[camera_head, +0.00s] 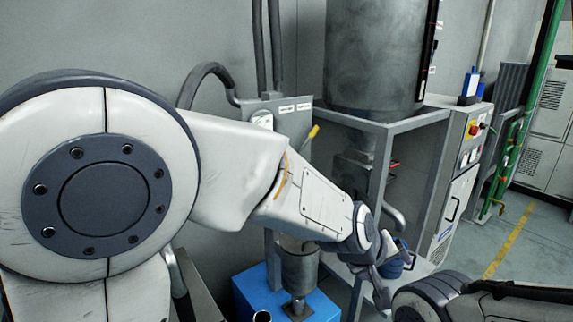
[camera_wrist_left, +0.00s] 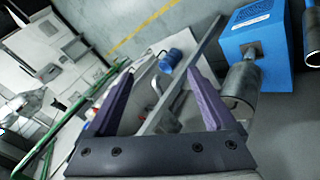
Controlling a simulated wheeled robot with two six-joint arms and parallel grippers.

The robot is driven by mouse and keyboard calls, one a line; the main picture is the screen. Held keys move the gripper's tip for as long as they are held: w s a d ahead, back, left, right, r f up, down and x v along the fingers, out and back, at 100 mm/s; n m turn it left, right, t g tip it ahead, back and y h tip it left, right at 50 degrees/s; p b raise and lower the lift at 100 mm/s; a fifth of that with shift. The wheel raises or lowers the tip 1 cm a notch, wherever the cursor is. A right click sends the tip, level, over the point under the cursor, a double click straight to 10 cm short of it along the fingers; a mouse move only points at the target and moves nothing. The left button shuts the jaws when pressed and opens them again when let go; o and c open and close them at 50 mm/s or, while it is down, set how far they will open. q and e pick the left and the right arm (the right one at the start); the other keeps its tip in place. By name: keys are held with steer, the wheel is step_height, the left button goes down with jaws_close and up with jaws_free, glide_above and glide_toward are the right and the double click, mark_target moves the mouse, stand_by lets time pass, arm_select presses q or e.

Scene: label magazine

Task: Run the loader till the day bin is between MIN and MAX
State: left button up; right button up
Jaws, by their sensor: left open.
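The day bin (camera_head: 370,60) appears to be the large grey cylinder at the top of the head view. A dark strip (camera_head: 428,50) with a red line and small white tags runs up its right edge; I cannot read the level or the tags. A grey box (camera_head: 277,115) with white labels and a yellow-ended lever (camera_head: 313,132) is on the wall to its left; I cannot tell if it is the loader control. My left gripper (camera_head: 384,278) is low below the bin. In the wrist view its purple fingers (camera_wrist_left: 160,72) are apart, with nothing held.
A grey frame (camera_head: 405,122) carries the bin. A blue box (camera_head: 325,303) with a metal cylinder (camera_head: 300,268) stands below. A blue cylindrical part (camera_wrist_left: 171,60) lies beyond my fingers. A control cabinet (camera_head: 467,150) and green rails (camera_head: 520,130) stand right, near open floor (camera_head: 530,250).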

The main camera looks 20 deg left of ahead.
arm_select(q)
steer(key=w+a+r+n+t+y, duration=0.25)
steer(key=w+n, duration=0.25)
steer(key=w, duration=0.3)
steer(key=w+a+r+n+t+y+p, duration=0.1)
steer(key=w+a+n+t, duration=0.2)
steer(key=w+n, duration=0.3)
steer(key=w+a+r+n+t+y, duration=0.2)
steer(key=w+n, duration=0.3)
steer(key=w, duration=0.4)
steer(key=w+a+f+n+g+y+p, duration=0.1)
steer(key=w+a+n+y, duration=0.3)
steer(key=a, duration=0.9)
steer(key=w+a+f+n+g+y+p, duration=0.1)
steer(key=w+a+n+y+p, duration=0.3)
steer(key=a+n+y, duration=0.5)
steer(key=a+n+g, duration=0.1)
steer(key=a+n, duration=0.3)
steer(key=shift+y, duration=0.35)
steer(key=shift+f, duration=0.1)
steer(key=c, duration=1.4)
